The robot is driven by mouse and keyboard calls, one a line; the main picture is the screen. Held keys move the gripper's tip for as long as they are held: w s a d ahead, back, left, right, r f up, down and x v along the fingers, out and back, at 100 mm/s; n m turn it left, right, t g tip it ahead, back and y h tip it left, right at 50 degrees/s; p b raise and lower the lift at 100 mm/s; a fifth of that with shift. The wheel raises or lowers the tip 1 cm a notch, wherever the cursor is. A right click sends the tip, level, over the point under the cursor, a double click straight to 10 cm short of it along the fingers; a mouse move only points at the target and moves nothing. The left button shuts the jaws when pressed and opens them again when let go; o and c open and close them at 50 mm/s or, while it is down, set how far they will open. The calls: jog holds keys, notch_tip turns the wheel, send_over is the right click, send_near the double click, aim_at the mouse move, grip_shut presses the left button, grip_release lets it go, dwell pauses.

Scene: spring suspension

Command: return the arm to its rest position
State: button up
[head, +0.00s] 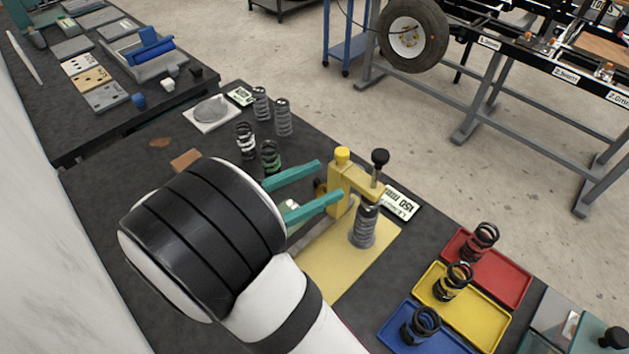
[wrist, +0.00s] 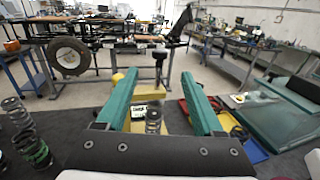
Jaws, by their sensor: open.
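My gripper (head: 318,183) has two teal fingers that are spread apart with nothing between them. It is raised over the dark workbench, close to the yellow spring press (head: 343,190). In the wrist view my gripper (wrist: 160,82) points out over the bench, with the press's black knob (wrist: 160,57) beyond the fingertips. A grey coil spring (head: 363,228) stands upright under the press's arm on the yellow base plate (head: 372,262). My wrist hides part of the bench and the plate's near side.
Several springs (head: 284,118) stand upright behind the gripper. Red (head: 515,283), yellow (head: 487,330) and blue (head: 394,340) trays each hold a dark spring at the right. A second bench (head: 110,125) is at the upper left.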

jog(key=s+d+f+m+g+y, duration=0.2)
jog(key=s+d+m+g+y, duration=0.4)
jog(key=s+d+m+g, duration=0.65)
jog(key=s+a+f+m+t+y, duration=0.2)
jog(key=s+a+m+y, duration=0.4)
jog(key=m+y, duration=0.5)
jog(key=s+m+t, duration=0.1)
jog(key=m, duration=0.5)
jog(key=shift+s+f, duration=0.25)
jog(key=shift+s, duration=0.05)
jog(key=shift+r, duration=0.1)
jog(key=shift+c, duration=0.2)
